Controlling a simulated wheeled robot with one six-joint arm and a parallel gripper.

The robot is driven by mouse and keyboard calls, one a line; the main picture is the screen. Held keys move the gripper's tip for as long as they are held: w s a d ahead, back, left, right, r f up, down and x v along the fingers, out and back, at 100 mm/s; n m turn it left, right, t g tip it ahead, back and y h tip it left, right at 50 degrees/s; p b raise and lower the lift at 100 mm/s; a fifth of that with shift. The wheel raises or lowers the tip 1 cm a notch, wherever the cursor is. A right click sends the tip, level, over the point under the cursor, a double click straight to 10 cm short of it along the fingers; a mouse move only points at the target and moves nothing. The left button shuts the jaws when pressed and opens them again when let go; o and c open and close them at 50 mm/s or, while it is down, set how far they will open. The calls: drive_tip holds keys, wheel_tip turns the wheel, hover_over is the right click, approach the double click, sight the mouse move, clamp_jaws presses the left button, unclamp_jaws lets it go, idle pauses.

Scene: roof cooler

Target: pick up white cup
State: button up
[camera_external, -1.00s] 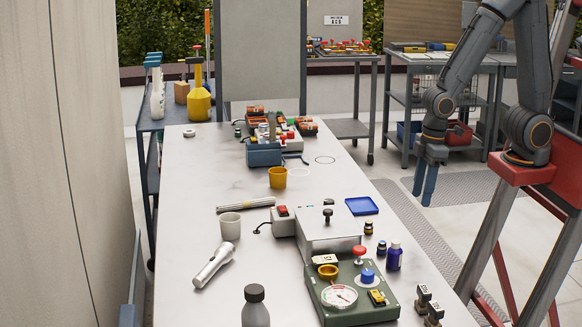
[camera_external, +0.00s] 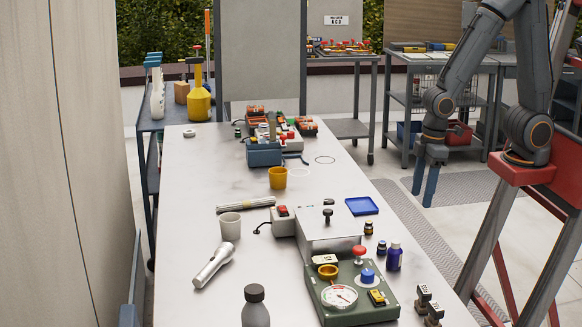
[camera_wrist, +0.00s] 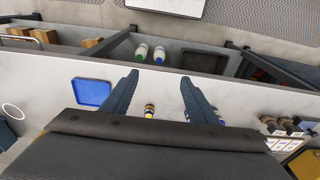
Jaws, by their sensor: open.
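The white cup (camera_external: 230,226) stands upright on the white table, left of the middle, just above a silver flashlight in the external view. My gripper (camera_external: 424,188) hangs with fingers down beyond the table's right edge, well apart from the cup. It also shows in the wrist view (camera_wrist: 161,84), where its two blue fingers are spread apart with nothing between them. The cup cannot be made out in the wrist view.
Near the cup are the flashlight (camera_external: 214,265), a grey rod (camera_external: 246,204), a yellow cup (camera_external: 278,178) and a grey box (camera_external: 328,232). A blue tray (camera_external: 362,206), small bottles (camera_external: 394,256) and a green gauge unit (camera_external: 352,298) stand to the right.

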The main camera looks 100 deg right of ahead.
drive_tip(key=shift+o, duration=1.3)
drive_tip(key=shift+r, duration=0.15)
